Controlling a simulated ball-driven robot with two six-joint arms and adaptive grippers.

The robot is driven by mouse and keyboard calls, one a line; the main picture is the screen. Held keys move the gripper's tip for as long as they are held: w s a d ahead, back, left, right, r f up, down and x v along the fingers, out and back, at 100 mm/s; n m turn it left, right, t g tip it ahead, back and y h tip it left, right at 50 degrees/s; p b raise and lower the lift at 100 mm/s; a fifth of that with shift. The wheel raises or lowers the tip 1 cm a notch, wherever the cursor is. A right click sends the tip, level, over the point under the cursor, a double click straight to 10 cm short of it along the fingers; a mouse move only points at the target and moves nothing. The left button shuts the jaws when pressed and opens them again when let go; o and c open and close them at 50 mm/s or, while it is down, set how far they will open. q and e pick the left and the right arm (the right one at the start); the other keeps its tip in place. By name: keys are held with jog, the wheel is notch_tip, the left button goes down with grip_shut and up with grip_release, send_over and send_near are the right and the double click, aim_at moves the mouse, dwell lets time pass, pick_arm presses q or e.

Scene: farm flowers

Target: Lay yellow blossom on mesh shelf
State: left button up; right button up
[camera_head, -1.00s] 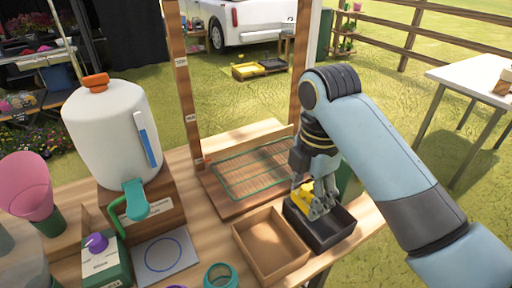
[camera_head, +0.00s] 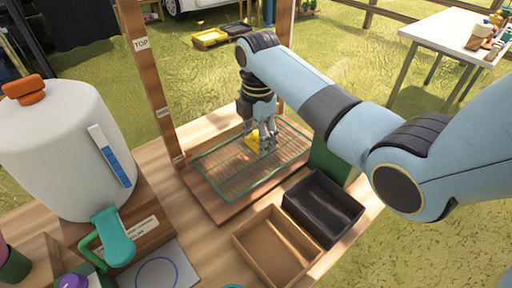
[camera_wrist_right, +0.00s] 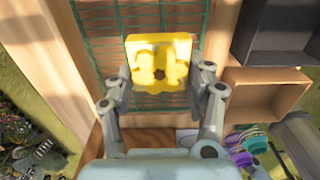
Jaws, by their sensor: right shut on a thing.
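The yellow blossom (camera_head: 252,140) is between the fingers of my right gripper (camera_head: 264,146), over the mesh shelf (camera_head: 232,180). In the right wrist view the blossom (camera_wrist_right: 160,62) is a yellow block-like flower with a dark centre, and the fingers of my right gripper (camera_wrist_right: 161,92) close on its sides. The green-edged mesh (camera_wrist_right: 106,50) lies behind it. I cannot tell whether the blossom touches the mesh. My left gripper is not in view.
A black tray (camera_head: 345,212) and a wooden tray (camera_head: 245,243) stand in front of the shelf. A white tank (camera_head: 60,150) with a teal tap stands at left. A labelled wooden post (camera_head: 150,90) rises behind the shelf's left side.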

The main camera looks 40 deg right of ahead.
aim_at(257, 156)
jog(key=shift+w+d+f, duration=0.15)
jog(key=shift+w+f, duration=0.3)
notch_tip(257, 156, down, 4)
jog(key=shift+r, duration=0.25)
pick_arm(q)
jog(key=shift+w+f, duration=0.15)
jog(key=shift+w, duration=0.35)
pick_arm(e)
jog(key=shift+f, duration=0.2)
jog(key=o, duration=1.1)
jog(key=shift+f, duration=0.1)
jog(key=shift+r, duration=0.25)
notch_tip(257, 156, up, 12)
jog(key=shift+f+p, duration=0.1)
jog(key=shift+p, duration=0.2)
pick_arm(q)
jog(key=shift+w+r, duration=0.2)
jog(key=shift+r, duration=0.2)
